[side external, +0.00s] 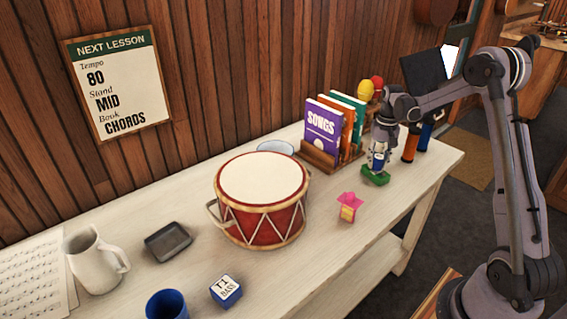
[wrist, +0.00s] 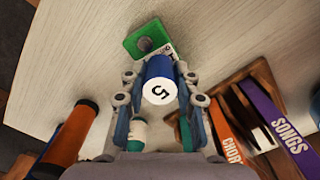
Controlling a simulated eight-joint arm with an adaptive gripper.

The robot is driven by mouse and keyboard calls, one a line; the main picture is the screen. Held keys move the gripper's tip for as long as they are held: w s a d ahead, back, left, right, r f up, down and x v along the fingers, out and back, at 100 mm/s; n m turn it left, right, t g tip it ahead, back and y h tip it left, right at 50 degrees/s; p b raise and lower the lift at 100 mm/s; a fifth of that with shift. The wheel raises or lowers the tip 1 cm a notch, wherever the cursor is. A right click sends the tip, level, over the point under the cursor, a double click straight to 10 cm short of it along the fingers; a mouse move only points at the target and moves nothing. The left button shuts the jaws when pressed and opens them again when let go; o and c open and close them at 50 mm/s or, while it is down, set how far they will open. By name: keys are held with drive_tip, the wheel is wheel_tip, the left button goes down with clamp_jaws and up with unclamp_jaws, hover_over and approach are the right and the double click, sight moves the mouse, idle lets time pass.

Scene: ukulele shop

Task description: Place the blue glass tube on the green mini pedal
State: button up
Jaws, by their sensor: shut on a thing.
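The blue glass tube (wrist: 158,68) is between the fingers of my gripper (wrist: 160,77) in the wrist view, its white end marked "5" facing the camera. In the side view my gripper (side external: 379,150) is shut on it, pointing down, and mostly hides it. The green mini pedal (side external: 375,179) lies on the table directly below. In the wrist view the pedal (wrist: 131,42) shows a round grey knob, and the tube covers its near end. I cannot tell whether the tube touches the pedal.
A wooden rack (side external: 318,158) with songbooks stands close left of my gripper. An orange tube (side external: 409,147) stands close on its right, with a dark blue one beyond. A pink-and-yellow item (side external: 349,207) and a red drum (side external: 262,222) are nearer. Table between pedal and pink item is clear.

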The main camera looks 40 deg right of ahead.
sight(379, 157)
drive_tip(key=shift+f, duration=0.15)
drive_tip(key=o, duration=1)
wheel_tip(379, 157, up, 13)
drive_tip(key=s+a+r+n+t, duration=0.15)
drive_tip(key=a+r, duration=0.25)
drive_tip(key=a, duration=0.6)
drive_tip(key=s+a+f+n+t, duration=0.1)
drive_tip(key=s+a+n+t, duration=0.1)
drive_tip(key=s+a, duration=0.2)
drive_tip(key=s+a+f+n+t, duration=0.1)
drive_tip(key=s+a+n, duration=0.2)
drive_tip(key=a, duration=0.6)
drive_tip(key=s+a+f+n+t, duration=0.1)
drive_tip(key=s+a+n+t, duration=0.1)
drive_tip(key=s+a, duration=0.3)
drive_tip(key=shift+s+a+n+t, duration=0.1)
drive_tip(key=shift+a+n+t, duration=0.2)
drive_tip(key=shift+a, duration=0.7)
